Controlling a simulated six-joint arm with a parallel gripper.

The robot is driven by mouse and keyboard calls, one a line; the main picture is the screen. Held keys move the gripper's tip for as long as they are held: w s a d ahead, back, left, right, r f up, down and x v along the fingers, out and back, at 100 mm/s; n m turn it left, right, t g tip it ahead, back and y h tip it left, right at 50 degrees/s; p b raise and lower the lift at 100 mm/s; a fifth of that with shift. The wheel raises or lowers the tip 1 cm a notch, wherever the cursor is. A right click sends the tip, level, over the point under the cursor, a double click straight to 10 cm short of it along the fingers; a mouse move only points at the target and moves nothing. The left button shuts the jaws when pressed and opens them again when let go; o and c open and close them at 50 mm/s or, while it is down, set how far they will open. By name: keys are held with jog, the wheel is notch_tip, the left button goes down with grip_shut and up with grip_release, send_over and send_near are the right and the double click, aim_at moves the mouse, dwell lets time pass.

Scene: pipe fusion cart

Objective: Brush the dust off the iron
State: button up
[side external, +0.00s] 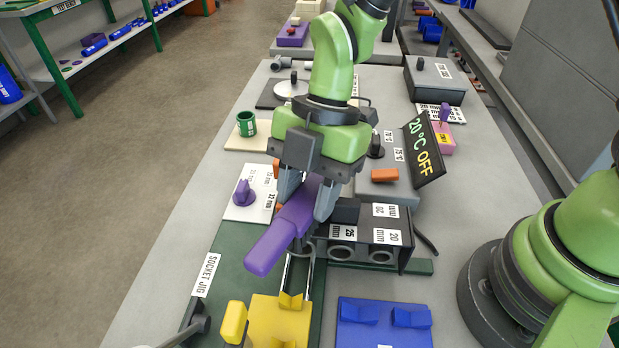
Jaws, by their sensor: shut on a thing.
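My gripper (306,196) is shut on a purple long-handled tool (270,247), which looks like the brush. Its handle points down and to the left, toward the camera; no bristles show, and its other end is hidden by the gripper. Right beside the gripper is a black block (407,240) with round sockets and labels including 20 mm and 25 mm. Behind it is a grey unit (404,191) with a tilted display (424,152) reading 20°C OFF. I cannot tell which part is the iron's heated face, whether the tool touches it, or see any dust.
A yellow clamp block (281,316) sits on the green socket jig (222,262) in front, with a blue block (384,323) to its right. A white card with a purple knob (243,193) and a green ring (246,124) lie left. The cart's left edge is clear.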

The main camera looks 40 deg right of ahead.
aim_at(311, 175)
jog(key=shift+s+a+f, duration=0.1)
jog(key=shift+s+a, duration=1.05)
jog(key=shift+w+d+f, duration=0.1)
jog(key=shift+w+d, duration=1.1)
jog(key=shift+d, duration=0.05)
jog(key=shift+w+d, duration=1.1)
jog(key=shift+w, duration=0.05)
jog(key=shift+r, duration=3.15)
jog(key=shift+r, duration=1.5)
